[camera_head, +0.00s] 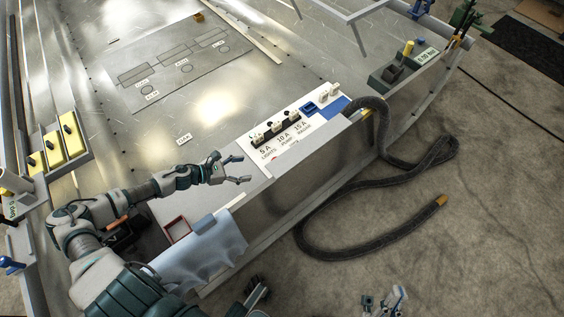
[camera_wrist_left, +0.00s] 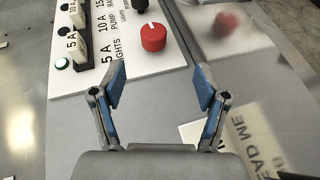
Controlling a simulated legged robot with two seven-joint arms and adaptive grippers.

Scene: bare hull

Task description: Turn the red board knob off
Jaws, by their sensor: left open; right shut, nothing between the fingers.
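The red knob (camera_wrist_left: 153,38) sits on the white board (camera_wrist_left: 160,62) in the left wrist view. A short white mark shows on its upper part. In the head view only a small red patch of the knob (camera_head: 274,158) shows at the board's near edge. My left gripper (camera_head: 246,169) is open and empty, just left of and below the knob there. In the left wrist view its two fingers (camera_wrist_left: 158,88) are spread below the knob, apart from it. My right gripper (camera_head: 385,299) is at the bottom edge of the head view, shut and away from the board.
A dark hose (camera_head: 345,250) loops over the floor at right. A light blue cloth (camera_head: 205,250) hangs over the bench's near edge.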

